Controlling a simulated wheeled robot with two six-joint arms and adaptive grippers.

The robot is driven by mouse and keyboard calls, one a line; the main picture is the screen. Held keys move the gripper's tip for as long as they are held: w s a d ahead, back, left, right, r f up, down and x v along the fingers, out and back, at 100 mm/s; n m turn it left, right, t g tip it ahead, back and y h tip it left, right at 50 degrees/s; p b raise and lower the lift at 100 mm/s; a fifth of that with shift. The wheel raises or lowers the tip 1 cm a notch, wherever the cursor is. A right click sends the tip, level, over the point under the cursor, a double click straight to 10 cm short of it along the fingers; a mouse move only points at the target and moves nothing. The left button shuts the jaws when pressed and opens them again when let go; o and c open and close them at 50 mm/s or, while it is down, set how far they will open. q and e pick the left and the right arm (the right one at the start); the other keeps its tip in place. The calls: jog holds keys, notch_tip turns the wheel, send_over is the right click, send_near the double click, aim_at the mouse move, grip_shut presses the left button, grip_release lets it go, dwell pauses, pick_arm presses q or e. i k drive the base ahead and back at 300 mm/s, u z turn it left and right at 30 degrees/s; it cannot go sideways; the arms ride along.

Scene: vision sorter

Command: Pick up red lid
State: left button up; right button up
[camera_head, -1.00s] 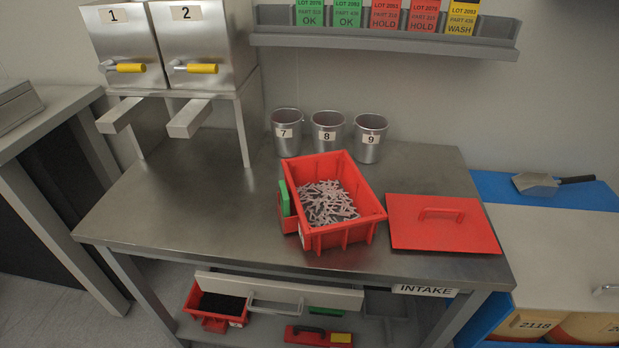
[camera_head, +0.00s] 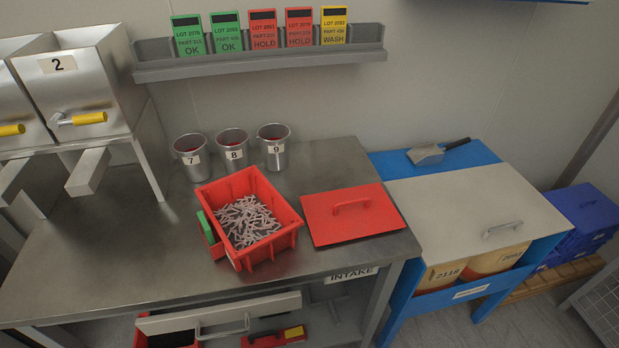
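The red lid (camera_head: 330,225) lies flat on the steel table, near its right end. It is a square plate with a raised handle (camera_head: 351,204) on top. The red bin (camera_head: 283,238) stands just left of the lid, with a gap between them. It is open and holds many small pale grey parts (camera_head: 247,221). A green card shows at the bin's left side. Neither of my grippers is in view.
Metal cups 7 (camera_head: 191,167), 8 (camera_head: 233,156) and 9 (camera_head: 274,160) stand behind the bin. A blue bench with a pale lid (camera_head: 450,205) and a scoop (camera_head: 427,155) stands to the right. A drawer front (camera_head: 220,312) juts below the table edge. Bare tabletop lies left of the bin.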

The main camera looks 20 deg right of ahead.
aim_at(334, 217)
jog(key=u, duration=0.05)
jog(key=k, duration=0.5)
jog(key=z, duration=1.5)
jog(key=i, duration=1.15)
jog(key=u, duration=0.55)
